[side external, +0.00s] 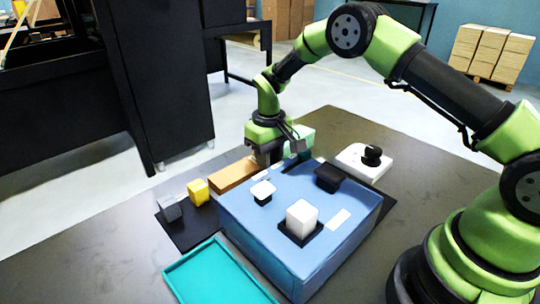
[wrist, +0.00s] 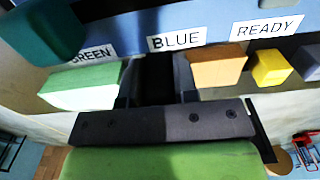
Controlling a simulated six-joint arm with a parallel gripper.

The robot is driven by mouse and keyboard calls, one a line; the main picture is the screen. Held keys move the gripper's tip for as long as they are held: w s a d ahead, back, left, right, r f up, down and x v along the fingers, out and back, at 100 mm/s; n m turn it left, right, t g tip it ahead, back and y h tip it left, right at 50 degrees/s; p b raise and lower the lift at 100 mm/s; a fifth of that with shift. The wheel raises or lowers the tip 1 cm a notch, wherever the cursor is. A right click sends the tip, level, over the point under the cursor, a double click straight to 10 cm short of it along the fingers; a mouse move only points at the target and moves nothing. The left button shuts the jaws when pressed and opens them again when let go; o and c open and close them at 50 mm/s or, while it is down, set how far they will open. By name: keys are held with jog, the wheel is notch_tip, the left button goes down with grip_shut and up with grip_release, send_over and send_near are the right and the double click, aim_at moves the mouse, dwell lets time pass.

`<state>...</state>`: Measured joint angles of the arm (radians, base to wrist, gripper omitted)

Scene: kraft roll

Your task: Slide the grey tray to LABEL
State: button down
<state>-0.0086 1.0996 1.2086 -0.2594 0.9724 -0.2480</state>
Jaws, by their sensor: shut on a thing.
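My gripper (wrist: 157,90) is low behind the blue box in the side view, between a green block (wrist: 85,85) and an orange-brown block (wrist: 217,66). Its fingers are shut on a dark thing (wrist: 154,75), mostly hidden by the fingers. I cannot tell what it is. No tray is plainly grey. On the blue box (side external: 270,245) are a dark tray (side external: 298,238) under a white cube (side external: 302,215) and a dark piece (side external: 328,178). The wrist view shows a GREEN label (wrist: 92,54), a BLUE label (wrist: 177,38) and a READY label (wrist: 267,28).
A teal tray (side external: 168,272) lies in front of the blue box. A yellow cube (side external: 198,192) and a dark grey cube (side external: 170,209) stand to its left. A white base with a black knob (side external: 372,155) sits at right. The table's left front is clear.

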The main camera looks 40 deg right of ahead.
jog(key=a, duration=1.1)
jog(key=shift+a, duration=0.15)
jog(key=c, duration=0.9)
grip_release()
notch_tip(320, 180, up, 10)
